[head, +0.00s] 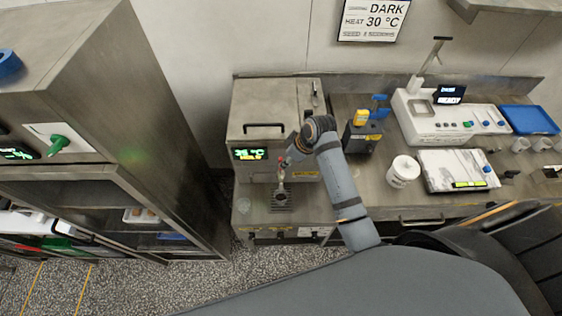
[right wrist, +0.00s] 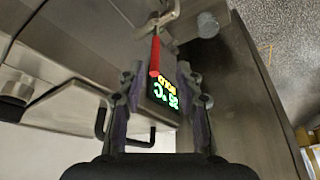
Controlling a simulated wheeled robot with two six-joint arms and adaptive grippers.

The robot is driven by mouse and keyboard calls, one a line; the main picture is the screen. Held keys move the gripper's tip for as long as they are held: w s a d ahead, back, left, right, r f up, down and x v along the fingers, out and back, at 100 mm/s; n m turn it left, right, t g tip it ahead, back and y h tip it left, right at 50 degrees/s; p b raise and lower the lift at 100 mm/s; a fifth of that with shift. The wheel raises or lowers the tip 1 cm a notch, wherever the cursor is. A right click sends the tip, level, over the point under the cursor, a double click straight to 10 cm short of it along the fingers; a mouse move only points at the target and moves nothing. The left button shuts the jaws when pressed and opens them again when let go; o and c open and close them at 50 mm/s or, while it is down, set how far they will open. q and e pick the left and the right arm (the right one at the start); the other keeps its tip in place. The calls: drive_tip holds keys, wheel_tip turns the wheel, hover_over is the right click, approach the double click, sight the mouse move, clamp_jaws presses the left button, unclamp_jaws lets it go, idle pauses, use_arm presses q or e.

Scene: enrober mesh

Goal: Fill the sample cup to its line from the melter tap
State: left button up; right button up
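The melter (head: 265,105) is a steel box with a lit green display (head: 249,154), which also shows upside down in the right wrist view (right wrist: 168,95). Its tap (head: 281,185) hangs at the front above a drip grate (head: 282,207). The tap's red handle (right wrist: 154,57) shows in the right wrist view. My right gripper (right wrist: 160,85) is open, its fingers spread with the red handle between and ahead of them, no clear contact. In the head view the right gripper (head: 290,155) is at the tap top. A small clear cup (head: 244,206) appears left of the grate; its fill cannot be told.
A steel cabinet (head: 110,110) stands to the left. Right of the melter are a dark dispenser box (head: 362,138), a white tub (head: 403,171), a white machine (head: 445,112) and a blue tray (head: 530,119). A wall sign (head: 373,20) reads DARK, 30 °C.

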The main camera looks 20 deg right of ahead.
drive_tip(key=x, duration=0.2)
drive_tip(key=w+x, duration=0.1)
drive_tip(key=x, duration=0.1)
drive_tip(key=shift+f+p, duration=0.1)
drive_tip(key=shift+p, duration=0.25)
drive_tip(key=x, duration=0.2)
drive_tip(key=shift+w+f, duration=0.25)
drive_tip(key=shift+w, duration=0.05)
drive_tip(key=shift+a+f, duration=0.1)
drive_tip(key=shift+f, duration=0.1)
drive_tip(key=shift+s, duration=0.2)
drive_tip(key=shift+c, duration=0.9)
drive_tip(key=shift+w, duration=0.1)
drive_tip(key=c, duration=0.5)
use_arm(q)
drive_tip(key=shift+t, duration=0.3)
drive_tip(key=shift+w+r, duration=0.3)
drive_tip(key=shift+w, duration=0.5)
drive_tip(key=shift+w+r, duration=0.25)
drive_tip(key=shift+w, duration=0.5)
drive_tip(key=shift+w+r, duration=0.3)
drive_tip(key=shift+w, duration=0.5)
use_arm(e)
clamp_jaws()
